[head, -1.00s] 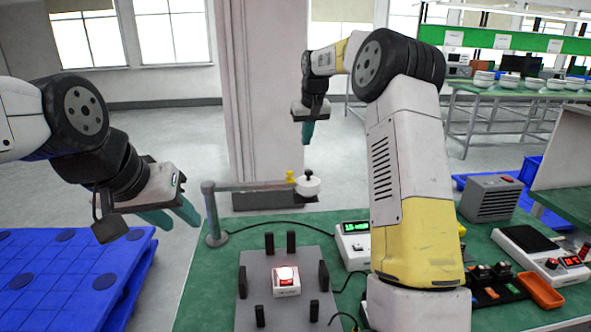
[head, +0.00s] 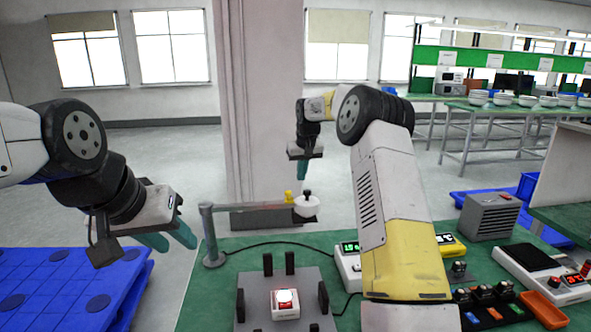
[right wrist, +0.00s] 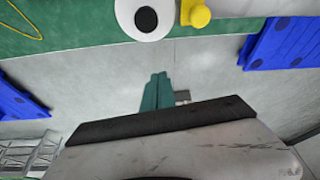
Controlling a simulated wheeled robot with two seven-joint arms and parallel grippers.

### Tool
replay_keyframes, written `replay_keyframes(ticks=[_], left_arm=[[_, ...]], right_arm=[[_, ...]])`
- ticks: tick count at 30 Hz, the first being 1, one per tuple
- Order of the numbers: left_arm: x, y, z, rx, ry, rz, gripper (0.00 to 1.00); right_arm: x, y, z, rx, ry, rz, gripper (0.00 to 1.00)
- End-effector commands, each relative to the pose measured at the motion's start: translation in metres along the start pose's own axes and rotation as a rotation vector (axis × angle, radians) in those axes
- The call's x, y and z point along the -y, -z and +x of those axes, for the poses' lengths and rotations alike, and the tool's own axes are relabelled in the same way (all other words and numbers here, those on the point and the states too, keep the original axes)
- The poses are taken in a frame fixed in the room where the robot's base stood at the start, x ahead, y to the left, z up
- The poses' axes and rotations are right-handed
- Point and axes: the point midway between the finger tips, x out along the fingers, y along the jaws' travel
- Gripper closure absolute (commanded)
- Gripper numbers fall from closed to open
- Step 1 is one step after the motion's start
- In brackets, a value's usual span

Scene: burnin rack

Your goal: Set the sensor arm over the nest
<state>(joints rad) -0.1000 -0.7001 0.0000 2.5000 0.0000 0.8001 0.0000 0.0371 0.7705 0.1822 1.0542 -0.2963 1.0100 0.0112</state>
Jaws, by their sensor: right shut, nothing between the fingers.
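The sensor arm (head: 245,207) is a grey bar on a post at the back left of the green bench. Its free end carries a white round head with a black knob (head: 307,205) and a yellow knob (head: 288,197). The nest (head: 256,308) is a grey plate with black posts, holding a white block with a lit red top (head: 285,303); the head is behind it, not over it. My right gripper (head: 302,171) is shut and empty, fingers down, above and behind the head; its teal fingers (right wrist: 157,92) show together. My left gripper (head: 172,238) hangs left of the bench, its fingers apart.
A meter with a green display (head: 349,262) stands right of the nest, partly behind my right arm. A grey vented box (head: 488,216), a scale (head: 540,268) and an orange tray (head: 545,310) are at the right. Blue pallets (head: 70,285) lie left of the bench.

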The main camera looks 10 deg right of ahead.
Motion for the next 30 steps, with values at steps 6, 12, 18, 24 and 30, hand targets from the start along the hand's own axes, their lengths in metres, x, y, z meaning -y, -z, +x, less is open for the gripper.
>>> replay_keyframes(ticks=[6,12,18,24,30], left_arm=[[0.000,0.000,0.000,0.000,0.000,0.000,0.64],[0.000,0.000,0.000,0.000,0.000,0.000,0.64],[0.000,0.000,0.000,0.000,0.000,0.000,0.64],[0.000,0.000,0.000,0.000,0.000,0.000,0.64],[0.000,0.000,0.000,0.000,0.000,0.000,0.64]], right_arm=[[0.000,-0.001,0.051,0.003,0.000,-0.001,1.00],[-0.001,-0.022,0.042,0.000,-0.001,0.000,1.00],[0.000,-0.035,0.038,-0.001,-0.001,-0.001,1.00],[0.000,-0.038,0.037,-0.002,-0.001,0.000,1.00],[0.000,-0.038,0.037,-0.002,-0.001,0.000,1.00]])
